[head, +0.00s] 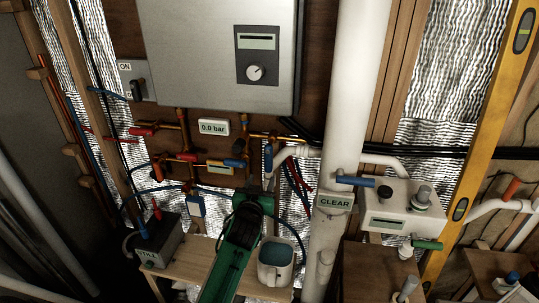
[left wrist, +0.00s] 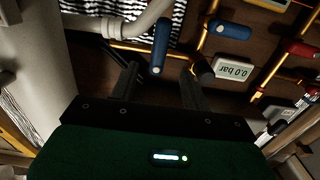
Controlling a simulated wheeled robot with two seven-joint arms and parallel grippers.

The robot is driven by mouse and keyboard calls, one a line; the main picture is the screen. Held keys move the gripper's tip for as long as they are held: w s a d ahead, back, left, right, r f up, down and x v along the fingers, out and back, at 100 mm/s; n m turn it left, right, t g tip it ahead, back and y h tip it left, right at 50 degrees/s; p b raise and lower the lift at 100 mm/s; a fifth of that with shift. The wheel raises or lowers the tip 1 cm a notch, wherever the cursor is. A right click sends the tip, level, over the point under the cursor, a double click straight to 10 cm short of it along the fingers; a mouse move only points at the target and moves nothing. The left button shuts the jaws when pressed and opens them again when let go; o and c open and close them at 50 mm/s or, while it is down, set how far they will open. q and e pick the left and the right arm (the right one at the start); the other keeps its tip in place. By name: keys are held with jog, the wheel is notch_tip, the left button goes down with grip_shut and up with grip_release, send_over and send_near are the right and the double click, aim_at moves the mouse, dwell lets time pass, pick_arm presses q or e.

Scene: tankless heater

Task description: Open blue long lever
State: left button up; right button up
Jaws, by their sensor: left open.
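The blue long lever (head: 268,158) hangs roughly upright on the piping under the heater, left of the white pipe. In the left wrist view the blue lever (left wrist: 160,45) shows ahead of my left gripper, between the lines of its two fingers. My left gripper (head: 256,180) reaches up from below with its green arm and is just under the lever. In the left wrist view the left gripper (left wrist: 160,85) is open and empty, with the lever beyond its tips. I cannot tell exact depth or contact. My right gripper is not in view.
A shorter blue handle (head: 234,163) and a red handle (head: 187,157) sit left of the lever. The 0.0 bar display (head: 213,127) is above them. The thick white pipe (head: 343,110) stands to the right. A mug (head: 275,263) is on the wooden bench below.

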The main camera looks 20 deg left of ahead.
aim_at(267, 162)
pick_arm(q)
jog(key=p+x, duration=0.4)
jog(key=x, duration=0.8)
jog(key=shift+s+a+r, duration=0.1)
jog(key=shift+x, duration=0.95)
grip_shut()
